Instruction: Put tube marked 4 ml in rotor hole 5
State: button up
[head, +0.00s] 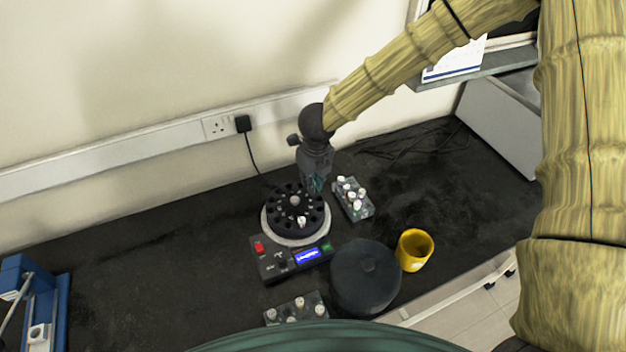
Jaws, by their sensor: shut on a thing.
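The black rotor (283,215) with a ring of holes sits in the centrifuge (291,262) on the dark bench. One white-capped tube (302,222) stands in a front hole of the rotor. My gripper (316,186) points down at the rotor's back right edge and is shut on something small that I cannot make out. The held thing is mostly hidden by the fingers. A rack (358,213) with several white-capped tubes stands right of the rotor. Another rack (283,318) with capped tubes is at the front. Tube markings and hole numbers are too small to read.
A dark round lid (365,277) lies right of the centrifuge, with a yellow cup (415,249) beside it. A blue device (37,300) stands at the left. A wall socket (217,127) and plug are behind. The bench left of the centrifuge is clear.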

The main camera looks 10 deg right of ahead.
jog(key=shift+f, duration=0.4)
jog(key=o, duration=1)
jog(key=shift+o, duration=0.2)
jog(key=shift+r, duration=0.15)
jog(key=shift+r+p, duration=2.55)
jog(key=shift+r, duration=0.3)
